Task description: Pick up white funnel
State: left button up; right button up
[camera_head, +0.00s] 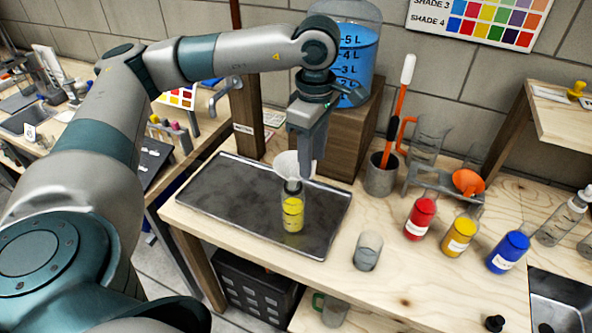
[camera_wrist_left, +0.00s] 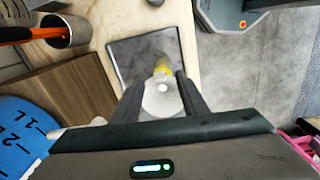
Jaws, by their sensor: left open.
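The white funnel (camera_head: 287,164) sits in the mouth of a clear bottle with yellow liquid (camera_head: 292,212), which stands on the dark metal tray (camera_head: 232,202). My left gripper (camera_head: 304,172) points down at the funnel, with its fingers beside the funnel's cone. In the left wrist view the funnel (camera_wrist_left: 163,98) lies between the two open fingers (camera_wrist_left: 162,100), and I cannot tell whether they touch it. The yellow bottle (camera_wrist_left: 162,66) shows just beyond it. Part of the funnel's right side is hidden by a finger in the head view. My right gripper is not in view.
A wooden block (camera_head: 345,135) with a blue-filled container (camera_head: 354,55) stands behind the tray. A metal cup with tools (camera_head: 381,175), an orange funnel (camera_head: 467,182), a small beaker (camera_head: 368,250) and red (camera_head: 420,217), yellow (camera_head: 459,235) and blue (camera_head: 507,252) bottles stand to the right.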

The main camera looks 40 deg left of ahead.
aim_at(294, 171)
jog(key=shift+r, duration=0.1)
pick_arm(q)
jog(key=shift+f+p, duration=0.4)
jog(key=shift+p, duration=0.1)
jog(key=shift+f+p, duration=0.7)
jog(key=shift+f, duration=0.2)
notch_tip(294, 171, down, 2)
jog(key=shift+w+f, duration=0.1)
jog(key=shift+f, duration=0.2)
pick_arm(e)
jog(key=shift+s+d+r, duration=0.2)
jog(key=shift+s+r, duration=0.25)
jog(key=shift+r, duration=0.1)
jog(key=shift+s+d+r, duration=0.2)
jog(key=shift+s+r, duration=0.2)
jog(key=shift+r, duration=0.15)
pick_arm(q)
grip_shut()
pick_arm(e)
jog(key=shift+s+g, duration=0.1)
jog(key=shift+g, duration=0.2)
